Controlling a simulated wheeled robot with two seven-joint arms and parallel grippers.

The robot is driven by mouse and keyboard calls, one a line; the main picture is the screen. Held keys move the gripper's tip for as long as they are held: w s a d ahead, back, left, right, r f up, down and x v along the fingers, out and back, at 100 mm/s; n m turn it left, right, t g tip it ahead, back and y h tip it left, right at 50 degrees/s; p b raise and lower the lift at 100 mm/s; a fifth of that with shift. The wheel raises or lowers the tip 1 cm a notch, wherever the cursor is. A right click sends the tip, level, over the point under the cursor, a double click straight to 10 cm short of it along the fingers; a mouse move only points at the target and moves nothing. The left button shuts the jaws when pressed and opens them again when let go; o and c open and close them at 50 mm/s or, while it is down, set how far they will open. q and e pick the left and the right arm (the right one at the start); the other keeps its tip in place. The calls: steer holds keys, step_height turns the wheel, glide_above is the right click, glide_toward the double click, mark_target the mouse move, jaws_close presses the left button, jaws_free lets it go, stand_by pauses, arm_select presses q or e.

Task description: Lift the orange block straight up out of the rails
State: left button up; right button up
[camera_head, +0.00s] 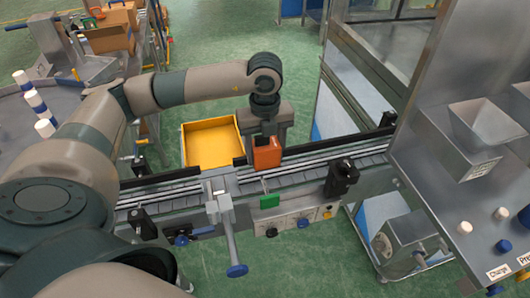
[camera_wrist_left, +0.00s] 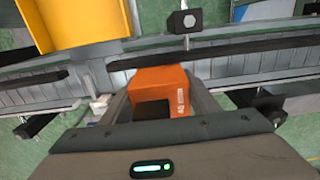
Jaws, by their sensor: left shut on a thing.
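The orange block (camera_head: 267,153) is at the conveyor rails (camera_head: 310,164), near the middle of the head view. My left gripper (camera_head: 266,138) reaches down over it from above and is shut on it. In the left wrist view the orange block (camera_wrist_left: 162,88) sits between the two fingers of my left gripper (camera_wrist_left: 158,92), with small print on its side. The rails (camera_wrist_left: 262,62) pass beside and behind it there. I cannot tell whether its underside is clear of the rails. My right gripper is not in view.
A yellow bin (camera_head: 210,143) stands behind the conveyor. A metal clamp with a blue knob (camera_head: 236,270) is left of the block, and a black sensor mount (camera_head: 342,178) is to its right. A steel machine (camera_head: 470,150) fills the right side. The space above the rails looks open.

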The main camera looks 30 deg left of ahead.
arm_select(q)
steer(key=shift+r+p, duration=0.6)
steer(key=shift+r, duration=0.8)
steer(key=shift+r, duration=0.1)
